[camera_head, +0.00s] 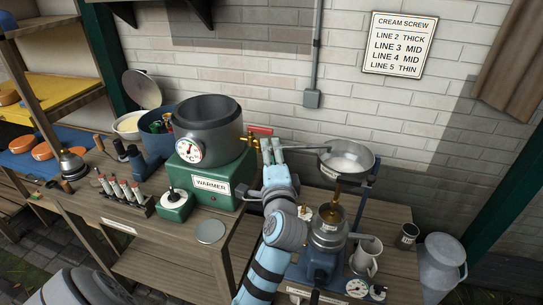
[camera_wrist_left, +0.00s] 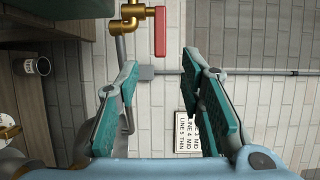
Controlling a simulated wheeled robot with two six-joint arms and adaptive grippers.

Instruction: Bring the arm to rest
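My left arm (camera_head: 266,255), light blue with dark bands, reaches up from the bottom middle of the head view. My left gripper (camera_head: 271,147) is at its upper end, between the green warmer and the metal bowl. In the left wrist view the two teal-padded fingers (camera_wrist_left: 160,62) stand wide apart with nothing held between them. A brass valve (camera_wrist_left: 130,20) with a red handle (camera_wrist_left: 160,32) lies just beyond the fingertips in that view. In the head view the red handle (camera_head: 260,130) is beside the fingertips; contact cannot be told. My right gripper is not in view.
The green warmer (camera_head: 210,182) bears a dark pot (camera_head: 212,125) left of the arm. A cream separator with a metal bowl (camera_head: 346,160) stands close on the right. Brick wall (camera_head: 270,60) rises behind.

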